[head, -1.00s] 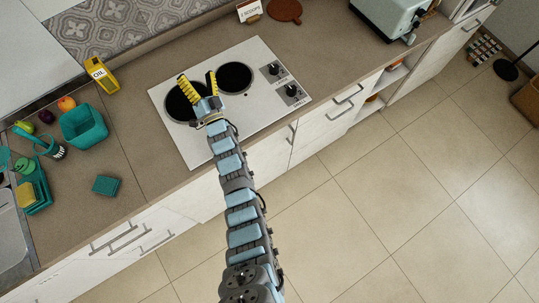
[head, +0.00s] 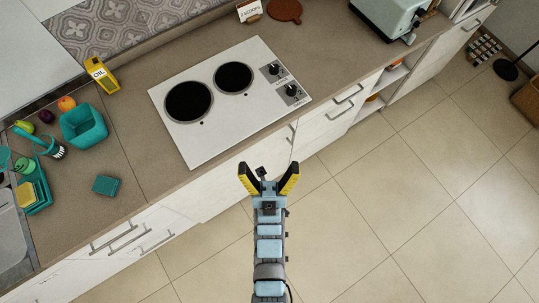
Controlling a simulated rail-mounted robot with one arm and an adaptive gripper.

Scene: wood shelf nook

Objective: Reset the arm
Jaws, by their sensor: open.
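My gripper (head: 269,176) is in the lower middle of the head view, with its two yellow-and-black fingers spread apart. It is open and nothing shows between the fingers. It is in front of the counter's white drawers, over the floor side, and apart from the cooktop (head: 205,137).
Drawer handles (head: 345,98) stick out from the front.

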